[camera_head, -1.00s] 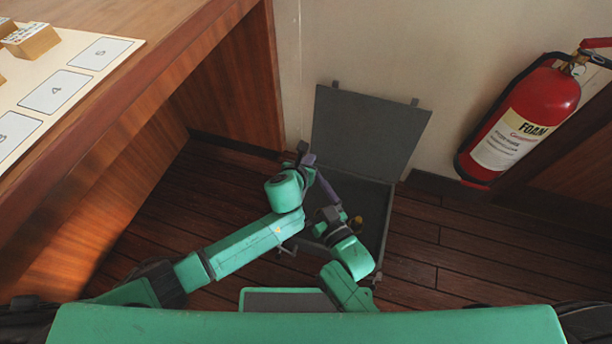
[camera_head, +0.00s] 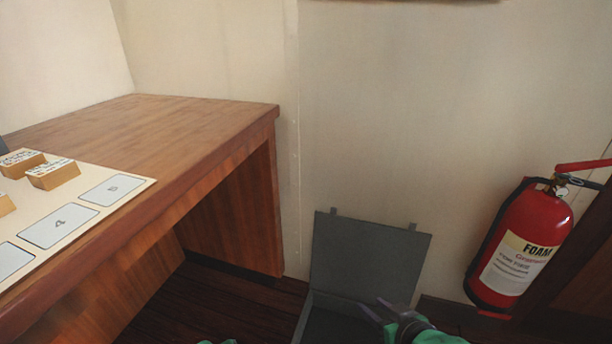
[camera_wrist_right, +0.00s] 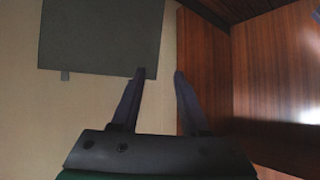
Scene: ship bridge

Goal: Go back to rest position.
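My right gripper (camera_head: 371,303) shows at the bottom of the head view, in front of the open grey case. In the right wrist view the same gripper (camera_wrist_right: 160,74) has its two dark fingers apart, with nothing between them. My left gripper is out of view; only a sliver of green arm shows at the bottom edge of the head view.
An open grey case (camera_head: 368,258) stands on the dark floor against the wall. A wooden desk (camera_head: 190,115) on the left bears a numbered board (camera_head: 105,207) with wooden blocks (camera_head: 52,178). A red foam extinguisher (camera_head: 522,235) hangs at the right.

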